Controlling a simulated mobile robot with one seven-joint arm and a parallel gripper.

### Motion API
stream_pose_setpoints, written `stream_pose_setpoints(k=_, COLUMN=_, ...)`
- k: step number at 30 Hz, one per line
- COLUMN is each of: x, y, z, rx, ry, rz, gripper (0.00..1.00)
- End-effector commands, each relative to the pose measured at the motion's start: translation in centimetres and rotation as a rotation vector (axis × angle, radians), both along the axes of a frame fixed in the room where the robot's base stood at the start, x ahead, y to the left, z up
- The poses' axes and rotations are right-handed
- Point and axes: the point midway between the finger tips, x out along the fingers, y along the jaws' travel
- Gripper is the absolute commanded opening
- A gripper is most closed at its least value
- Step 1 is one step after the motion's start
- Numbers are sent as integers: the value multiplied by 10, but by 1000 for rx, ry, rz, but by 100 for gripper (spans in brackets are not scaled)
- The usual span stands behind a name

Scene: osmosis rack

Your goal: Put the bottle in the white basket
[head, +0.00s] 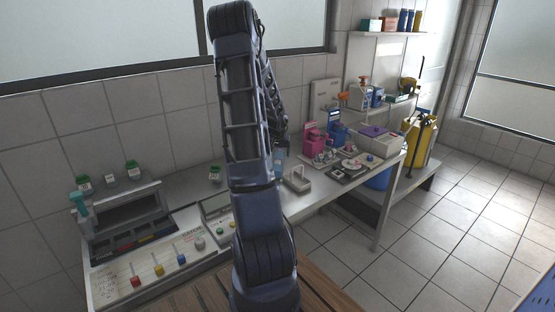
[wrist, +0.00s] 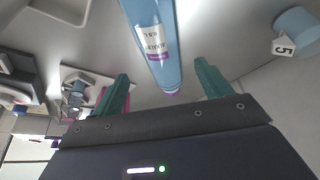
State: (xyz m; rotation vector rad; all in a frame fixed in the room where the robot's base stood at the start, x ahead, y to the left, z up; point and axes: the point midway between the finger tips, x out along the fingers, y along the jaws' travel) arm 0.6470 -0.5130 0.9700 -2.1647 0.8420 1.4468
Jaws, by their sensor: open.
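In the wrist view a light blue bottle (wrist: 153,38) with a white printed label lies between the two green fingers of my gripper (wrist: 163,84). The fingers are apart, with a gap on each side of the bottle. In the head view a pale blue piece, likely the same bottle (head: 280,160), shows just right of my arm on the bench. A small whitish basket with a handle (head: 297,181) stands on the bench right of my arm. A pale curved edge shows at the upper left of the wrist view; I cannot tell if it is the basket.
A control panel (head: 150,262) with coloured knobs fills the bench's left end. Pink and blue devices (head: 314,139) and a tray crowd the right end. A blue cylinder tagged 5 (wrist: 296,24) is at the wrist view's right.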

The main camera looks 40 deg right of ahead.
Motion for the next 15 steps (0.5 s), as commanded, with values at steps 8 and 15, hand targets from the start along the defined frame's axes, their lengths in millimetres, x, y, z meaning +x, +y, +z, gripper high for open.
stream_pose_setpoints(k=8, x=-8, y=8, z=30, rx=-1, ry=-2, rz=0, gripper=77)
stream_pose_setpoints(k=15, x=-7, y=29, z=47, rx=20, ry=-16, rz=25, gripper=77)
